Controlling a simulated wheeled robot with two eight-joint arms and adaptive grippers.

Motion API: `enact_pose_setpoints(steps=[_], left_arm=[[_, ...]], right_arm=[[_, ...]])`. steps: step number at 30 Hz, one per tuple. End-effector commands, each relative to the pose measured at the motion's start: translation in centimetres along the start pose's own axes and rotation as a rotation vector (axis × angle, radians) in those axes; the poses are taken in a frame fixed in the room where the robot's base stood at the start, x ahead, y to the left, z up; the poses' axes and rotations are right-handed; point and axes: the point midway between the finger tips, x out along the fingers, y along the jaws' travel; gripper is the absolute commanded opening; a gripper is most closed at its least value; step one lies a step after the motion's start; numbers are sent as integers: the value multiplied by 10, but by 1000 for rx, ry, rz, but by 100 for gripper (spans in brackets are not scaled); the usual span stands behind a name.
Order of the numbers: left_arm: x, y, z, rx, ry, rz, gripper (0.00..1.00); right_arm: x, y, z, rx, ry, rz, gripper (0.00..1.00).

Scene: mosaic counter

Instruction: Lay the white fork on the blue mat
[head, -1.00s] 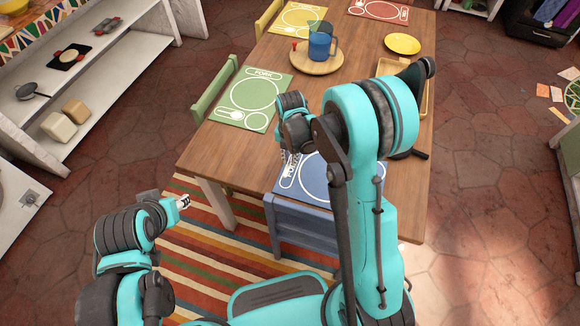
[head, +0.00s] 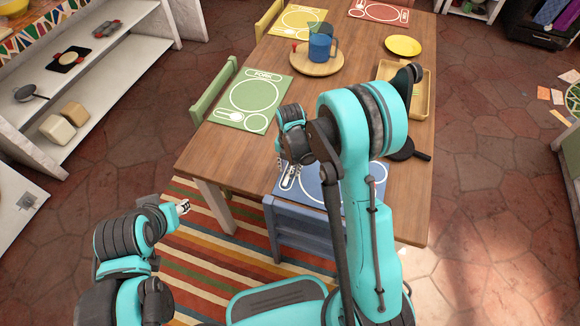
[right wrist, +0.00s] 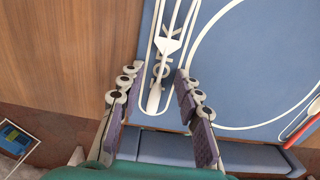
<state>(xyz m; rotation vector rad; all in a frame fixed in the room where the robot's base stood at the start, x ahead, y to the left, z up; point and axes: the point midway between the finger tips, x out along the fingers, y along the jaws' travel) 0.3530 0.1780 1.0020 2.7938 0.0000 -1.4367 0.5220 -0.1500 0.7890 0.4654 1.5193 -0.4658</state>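The white fork (right wrist: 168,55) lies on the blue mat (right wrist: 235,75), over the mat's printed fork outline, with its handle end toward me in the right wrist view. My right gripper (right wrist: 159,76) is open, its fingers apart on either side of the fork's handle and not closed on it. In the head view the right gripper (head: 289,166) is over the left part of the blue mat (head: 365,180), and my arm hides much of the mat. My left gripper (head: 184,206) is away from the table at the lower left, too small to tell its opening.
A blue chair (head: 308,233) stands at the table's near edge. A dark pan (head: 402,152) and a wooden tray (head: 421,100) are right of my arm. A green mat (head: 247,97) lies to the left. A red-and-white utensil (right wrist: 303,122) is at the blue mat's right.

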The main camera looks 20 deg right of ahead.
Motion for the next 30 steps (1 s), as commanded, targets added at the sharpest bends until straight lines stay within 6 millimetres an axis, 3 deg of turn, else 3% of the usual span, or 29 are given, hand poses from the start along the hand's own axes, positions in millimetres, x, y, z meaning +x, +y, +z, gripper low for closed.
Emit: enact_pose_setpoints(steps=[8, 21, 30], left_arm=[[-6, 0, -4, 0, 0, 0, 40], [-31, 0, -22, 0, 0, 0, 40], [-35, 0, -25, 0, 0, 0, 40]], right_arm=[[-11, 0, 0, 0, 0, 0, 34], [-102, 0, 0, 0, 0, 0, 34], [-135, -4, -4, 85, -16, 13, 34]])
